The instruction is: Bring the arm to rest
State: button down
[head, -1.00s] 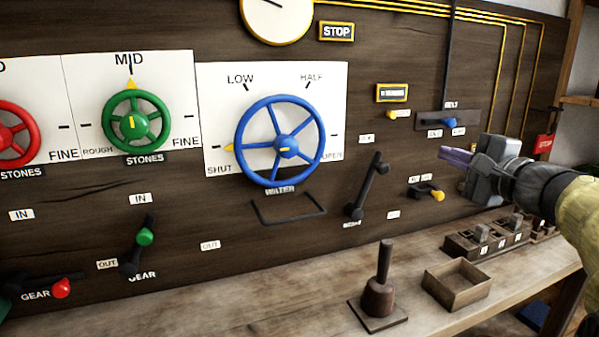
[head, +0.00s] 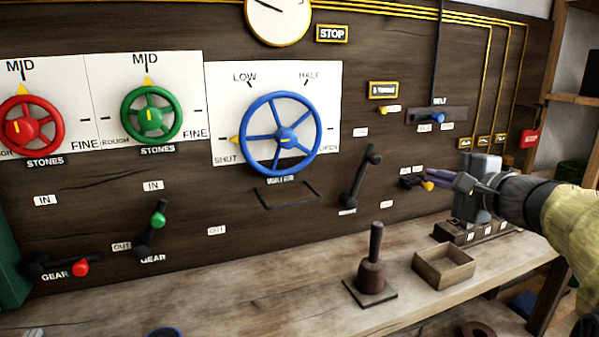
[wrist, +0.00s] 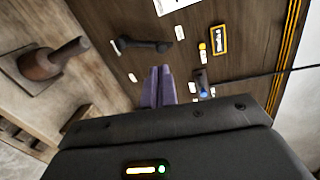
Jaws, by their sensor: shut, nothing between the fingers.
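My gripper (head: 428,180) is at the right in the head view, above the bench and in front of the control board. Its purple fingers are closed together with nothing between them. The fingers also show in the wrist view (wrist: 157,87), pointing at the dark board. In the head view the fingertips overlap a small lever with a yellow knob (head: 427,186); I cannot tell whether they touch it. My arm reaches in from the right edge in a yellowish sleeve.
The board carries a blue wheel (head: 281,134), a green wheel (head: 151,115), a red wheel (head: 30,125) and a black lever (head: 359,179). On the bench stand a wooden mallet-like tool (head: 372,272), an open wooden box (head: 444,265) and a slotted rack (head: 447,232). The bench's left part is clear.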

jog(key=s+a+f+n+g+h, duration=0.15)
jog(key=a+f+g, duration=0.25)
jog(key=f, duration=0.6)
jog(key=s+a+f+n+g, duration=0.3)
jog(key=f, duration=0.6)
jog(key=s+a+f+n+g+h, duration=0.25)
jog(key=s+f+n, duration=0.25)
jog(key=s+f, duration=0.25)
jog(key=s+a+f+n+g+h, duration=0.25)
jog(key=s+f+n, duration=0.25)
jog(key=s+f, duration=0.3)
jog(key=s+d+b+x, duration=0.1)
jog(key=s+b+x, duration=0.1)
jog(key=b+x, duration=0.9)
notch_tip(320, 180, up, 34)
jog(key=p, duration=3.6)
jog(key=shift+w, duration=0.2)
jog(key=shift+n, duration=0.25)
jog(key=c, duration=2.2)
grip_release()
